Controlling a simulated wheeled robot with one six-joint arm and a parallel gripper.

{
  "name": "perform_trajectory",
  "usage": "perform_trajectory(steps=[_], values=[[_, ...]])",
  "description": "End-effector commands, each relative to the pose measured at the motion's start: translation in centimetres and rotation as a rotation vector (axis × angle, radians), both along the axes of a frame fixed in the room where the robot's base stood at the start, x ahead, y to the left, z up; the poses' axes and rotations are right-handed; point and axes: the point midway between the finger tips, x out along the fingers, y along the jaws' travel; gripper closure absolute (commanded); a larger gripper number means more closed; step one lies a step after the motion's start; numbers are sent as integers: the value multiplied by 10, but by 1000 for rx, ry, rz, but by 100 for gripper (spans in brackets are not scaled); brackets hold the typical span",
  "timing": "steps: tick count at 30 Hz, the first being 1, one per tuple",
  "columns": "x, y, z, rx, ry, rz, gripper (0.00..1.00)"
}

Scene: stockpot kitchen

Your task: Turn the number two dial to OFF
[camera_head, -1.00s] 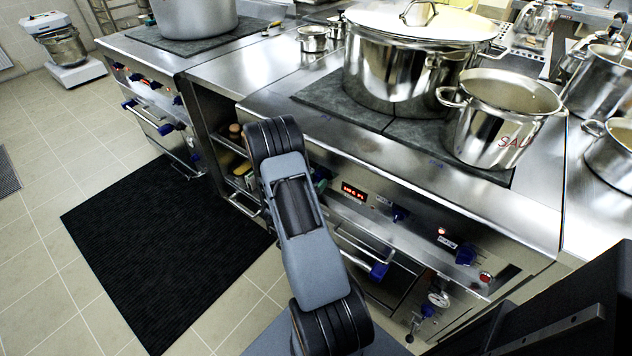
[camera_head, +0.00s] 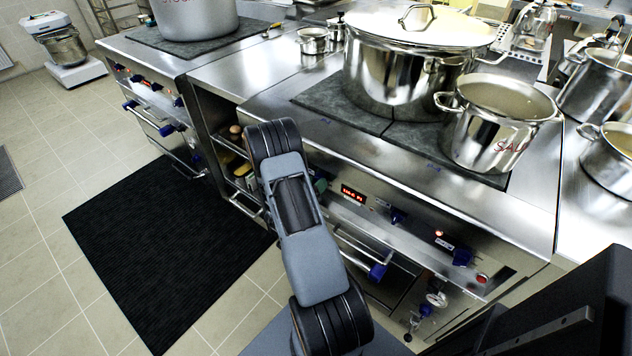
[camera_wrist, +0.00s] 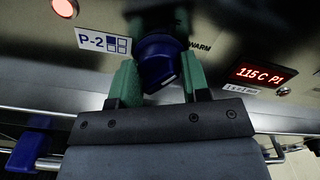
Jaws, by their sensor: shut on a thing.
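The number two dial (camera_wrist: 158,62) is a blue knob beside the P-2 label (camera_wrist: 103,42) on the steel front panel in the wrist view. My gripper (camera_wrist: 160,78) has two green fingers, one on each side of the blue knob, and is shut on it. The word WARM shows right of the knob; the rest of the dial's markings are hidden behind the knob and fingers. In the head view my arm hides this dial, and only a bit of green finger (camera_head: 320,181) shows beside the arm.
A red display (camera_wrist: 262,74) reads 115 C P1. A lit red lamp (camera_wrist: 65,7) is above left of the label. Blue-ended oven handles (camera_head: 377,271) stick out below the panel. A large lidded stockpot (camera_head: 395,85) and a SAU-marked pot (camera_head: 490,135) stand on the hob.

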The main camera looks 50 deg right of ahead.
Motion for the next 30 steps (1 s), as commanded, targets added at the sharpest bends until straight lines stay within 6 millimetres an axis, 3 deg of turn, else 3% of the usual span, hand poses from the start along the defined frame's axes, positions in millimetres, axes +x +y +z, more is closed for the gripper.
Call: perform_trajectory(steps=[15, 30], values=[[-1, 0, 2, -36, 401, 0, 81], [-1, 0, 1, -48, 540, 0, 81]])
